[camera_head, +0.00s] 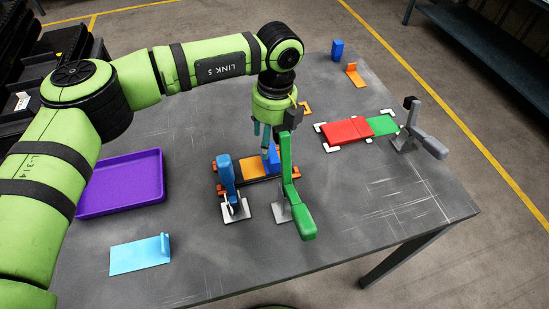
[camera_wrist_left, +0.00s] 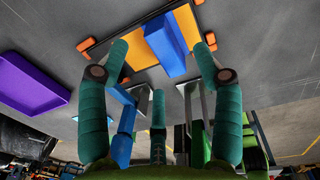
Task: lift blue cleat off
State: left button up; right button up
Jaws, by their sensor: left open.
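The blue cleat (camera_head: 272,158) is an upright block on an orange plate (camera_head: 252,167) in the front fixture. It also shows in the left wrist view (camera_wrist_left: 166,46), lying across the orange plate (camera_wrist_left: 143,54). My left gripper (camera_head: 266,146) is over the cleat and partly hides it in the head view. In the wrist view its fingers (camera_wrist_left: 160,50) are open, with the cleat between and beyond the tips. I cannot tell whether they touch it. My right gripper is not in view.
A blue-handled clamp (camera_head: 226,176) and a green-handled clamp (camera_head: 291,172) stand close beside the gripper. A purple tray (camera_head: 120,184) and a light blue plate (camera_head: 140,254) lie left. Red (camera_head: 346,131) and green (camera_head: 382,125) plates, another blue block (camera_head: 337,49) and a grey clamp (camera_head: 425,140) are right.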

aim_at(272, 158)
pick_arm(q)
jog(key=f, duration=0.1)
jog(key=f+p, duration=0.1)
jog(key=f, duration=0.1)
jog(key=f+p, duration=0.1)
jog(key=shift+s+a+f, duration=0.2)
jog(key=shift+s+f, duration=0.05)
jog(key=shift+f, duration=0.35)
jog(key=shift+c, duration=1.2)
jog(key=c, duration=1)
